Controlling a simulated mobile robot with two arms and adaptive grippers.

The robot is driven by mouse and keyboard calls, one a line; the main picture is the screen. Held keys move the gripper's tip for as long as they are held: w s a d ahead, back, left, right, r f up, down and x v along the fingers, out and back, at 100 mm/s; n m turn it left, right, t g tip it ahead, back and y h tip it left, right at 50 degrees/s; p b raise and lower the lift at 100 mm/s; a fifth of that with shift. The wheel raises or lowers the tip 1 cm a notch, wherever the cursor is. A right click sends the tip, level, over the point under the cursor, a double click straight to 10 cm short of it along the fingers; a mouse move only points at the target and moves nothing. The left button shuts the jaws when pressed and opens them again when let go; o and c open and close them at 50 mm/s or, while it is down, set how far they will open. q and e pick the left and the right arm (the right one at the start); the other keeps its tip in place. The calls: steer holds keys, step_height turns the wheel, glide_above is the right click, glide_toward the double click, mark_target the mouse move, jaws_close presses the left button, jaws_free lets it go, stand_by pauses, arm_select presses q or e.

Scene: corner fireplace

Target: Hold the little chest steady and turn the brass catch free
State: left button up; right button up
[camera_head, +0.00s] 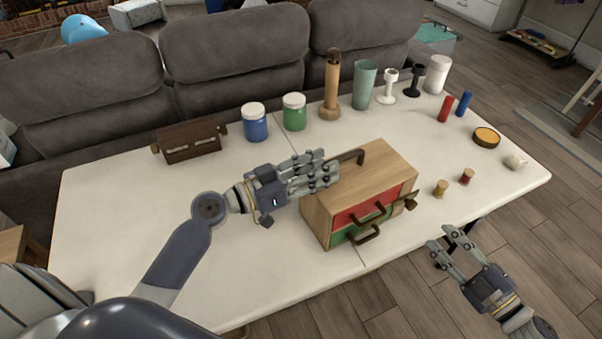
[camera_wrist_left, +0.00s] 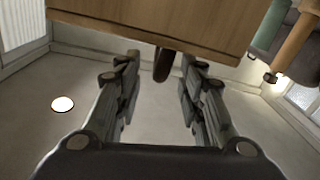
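The little chest (camera_head: 335,205) is a light wooden box with a red drawer (camera_head: 365,208) and a green drawer (camera_head: 352,236), both with brown pulls. A brown arched handle (camera_head: 352,156) is on its top. A small brownish catch (camera_head: 411,201) sticks out at the right of its front. My left gripper (camera_head: 328,170) is at the top left of the chest, by the handle. In the left wrist view its fingers (camera_wrist_left: 160,75) are apart, with the dark handle end (camera_wrist_left: 163,64) between their tips. My right gripper (camera_head: 441,244) is open and empty, in front of the table's edge, apart from the chest.
On the table (camera_head: 110,230) are a dark brown box (camera_head: 190,142), a blue jar (camera_head: 255,125), a green jar (camera_head: 294,114), a wooden mill (camera_head: 331,85), a teal cup (camera_head: 364,85) and small spools (camera_head: 466,177). A grey sofa (camera_head: 240,60) stands behind. The table's left side is clear.

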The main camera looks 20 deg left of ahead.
mark_target(341, 156)
arm_select(q)
steer(key=shift+x, duration=2.75)
jaws_close()
arm_select(e)
steer(key=shift+o, duration=1.3)
